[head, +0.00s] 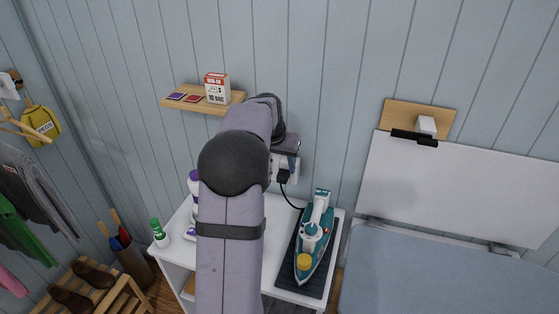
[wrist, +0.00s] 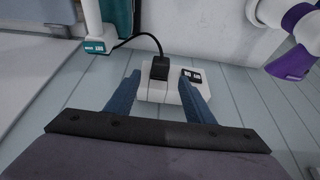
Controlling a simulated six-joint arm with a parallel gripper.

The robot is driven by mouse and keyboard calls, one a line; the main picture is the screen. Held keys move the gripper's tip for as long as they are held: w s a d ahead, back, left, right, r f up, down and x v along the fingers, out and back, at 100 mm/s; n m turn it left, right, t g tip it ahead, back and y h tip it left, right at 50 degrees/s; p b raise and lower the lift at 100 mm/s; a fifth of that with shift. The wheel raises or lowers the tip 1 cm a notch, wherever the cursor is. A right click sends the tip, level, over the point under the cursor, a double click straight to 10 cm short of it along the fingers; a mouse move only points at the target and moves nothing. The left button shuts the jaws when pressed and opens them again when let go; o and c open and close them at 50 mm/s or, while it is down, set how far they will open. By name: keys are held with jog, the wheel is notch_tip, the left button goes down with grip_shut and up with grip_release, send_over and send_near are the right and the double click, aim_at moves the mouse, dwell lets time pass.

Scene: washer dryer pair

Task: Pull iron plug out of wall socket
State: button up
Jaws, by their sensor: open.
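The black iron plug (wrist: 160,68) sits in the white wall socket (wrist: 153,93), with its black cord curving off to the iron. In the wrist view my gripper (wrist: 160,79) is open, its two blue fingers on either side of the plug and socket, with gaps between. Whether the fingers reach the plug's depth is hard to tell. The teal and white iron (head: 314,240) stands on a dark ribbed mat (head: 284,275) on the white cabinet (head: 338,222).
A wooden shelf (head: 172,104) with a small box (head: 217,89) is on the wall above left. A purple and white bottle (wrist: 295,62) stands near the socket. A green-capped bottle (head: 158,232) is farther left. An ironing board (head: 440,275) is at the right.

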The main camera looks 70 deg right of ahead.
aim_at(282, 175)
jog(key=shift+p+x, duration=1.1)
jog(key=shift+x, duration=1.95)
jog(key=shift+r, duration=0.1)
grip_shut()
